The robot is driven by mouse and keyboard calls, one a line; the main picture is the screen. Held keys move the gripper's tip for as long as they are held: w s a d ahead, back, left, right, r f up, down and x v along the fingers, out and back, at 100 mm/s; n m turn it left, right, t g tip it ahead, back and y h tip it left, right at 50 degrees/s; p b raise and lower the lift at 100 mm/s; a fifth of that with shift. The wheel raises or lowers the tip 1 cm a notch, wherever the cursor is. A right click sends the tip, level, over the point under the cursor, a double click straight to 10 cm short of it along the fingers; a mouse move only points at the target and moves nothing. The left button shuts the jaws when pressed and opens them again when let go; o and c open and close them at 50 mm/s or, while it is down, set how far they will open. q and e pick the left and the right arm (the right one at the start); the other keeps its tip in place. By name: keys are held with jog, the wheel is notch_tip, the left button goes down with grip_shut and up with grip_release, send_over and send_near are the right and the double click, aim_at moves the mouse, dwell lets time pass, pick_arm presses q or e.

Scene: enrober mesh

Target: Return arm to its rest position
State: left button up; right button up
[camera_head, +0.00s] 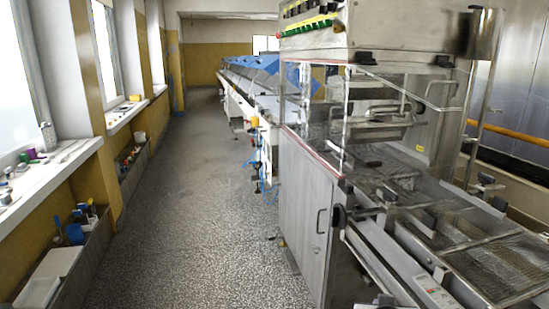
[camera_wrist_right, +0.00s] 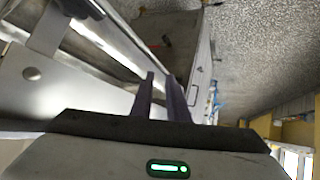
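My right gripper (camera_wrist_right: 161,76) shows in the right wrist view, with two dark fingers standing a small gap apart. I see nothing held between them. Its dark body fills the bottom of that view, with a green light on it. Metal machine parts lie beyond the fingers on the left, and speckled floor on the right. Neither arm can be clearly made out in the head view, and my left gripper is not seen. The enrober (camera_head: 310,190) stands at the right of the head view, with wire mesh (camera_head: 480,222) along its top.
Metal rails and a clear guard (camera_head: 318,120) edge the enrober. A long conveyor line (camera_head: 240,95) runs back behind it. The speckled floor aisle (camera_head: 180,210) on the left is clear. Window sills (camera_head: 50,165) and low troughs (camera_head: 60,262) with small items line the left wall.

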jog(key=s+a+f+n+y, duration=0.2)
jog(key=s+f, duration=0.5)
jog(key=s, duration=0.1)
jog(key=s+a+f+n+y, duration=0.1)
jog(key=s+a+f+y, duration=0.15)
jog(key=s+f, duration=0.4)
jog(key=s+a+f+y, duration=0.1)
jog(key=s+a, duration=0.1)
jog(key=s, duration=0.7)
jog(key=s+a+f+n+g+y, duration=0.1)
jog(key=s+a+f, duration=0.1)
jog(key=s, duration=0.7)
jog(key=shift+a, duration=0.65)
